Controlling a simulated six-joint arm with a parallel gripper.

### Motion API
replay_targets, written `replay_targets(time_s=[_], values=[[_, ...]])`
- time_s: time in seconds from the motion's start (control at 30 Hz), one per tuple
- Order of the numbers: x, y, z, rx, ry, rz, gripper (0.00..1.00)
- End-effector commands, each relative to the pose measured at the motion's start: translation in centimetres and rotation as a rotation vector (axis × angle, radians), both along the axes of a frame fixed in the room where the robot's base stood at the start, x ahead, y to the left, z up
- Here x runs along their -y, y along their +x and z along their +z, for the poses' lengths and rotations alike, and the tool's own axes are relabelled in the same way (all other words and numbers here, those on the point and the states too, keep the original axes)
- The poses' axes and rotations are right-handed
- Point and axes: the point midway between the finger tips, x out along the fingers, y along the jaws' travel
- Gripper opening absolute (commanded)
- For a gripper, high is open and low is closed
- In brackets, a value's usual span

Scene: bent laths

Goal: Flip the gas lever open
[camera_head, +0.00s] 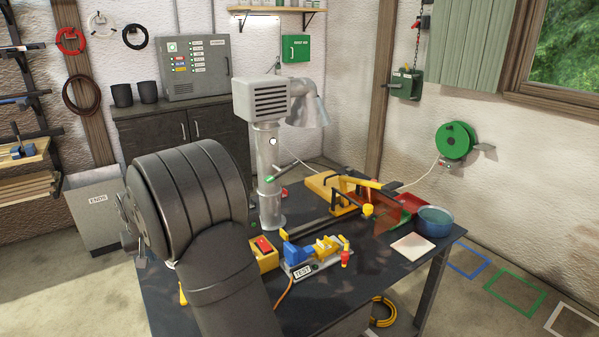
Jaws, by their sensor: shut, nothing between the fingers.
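A slim metal lever with a green tip (270,179) sticks out beside the upright silver pipe (267,155) on the dark workbench. I cannot tell for certain whether it is the gas lever, or which way it is set. My own large dark arm fills the left front and hides much of the bench's left side. My gripper cannot be made out; the small metal parts at the arm's left edge are too unclear to name.
On the dark bench (405,290) stand a yellow box with a red switch (263,247), a blue-and-yellow fixture marked TEST (318,255), a yellow bending jig (345,190), a blue pot (434,221) and a pale tile (413,246). A vented grey box (262,98) tops the pipe.

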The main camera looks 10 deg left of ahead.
Motion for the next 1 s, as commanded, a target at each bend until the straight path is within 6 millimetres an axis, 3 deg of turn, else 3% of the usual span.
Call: replay_targets(time_s=[0.17,0.27,0.5,0.7,0.83,1.0], values=[[0.0,-0.1,-0.1,0.000,-0.003,-0.001,0.00],[-0.1,-1.2,-0.4,-0.002,-0.030,-0.016,0.00],[0.1,-7.5,-1.7,0.068,-0.216,-0.171,0.00],[0.6,-11.5,-1.2,0.238,-0.301,-0.340,0.00],[0.8,-12.7,-0.6,0.324,-0.305,-0.409,0.00],[0.9,-12.9,-0.6,0.361,-0.301,-0.442,0.00]])
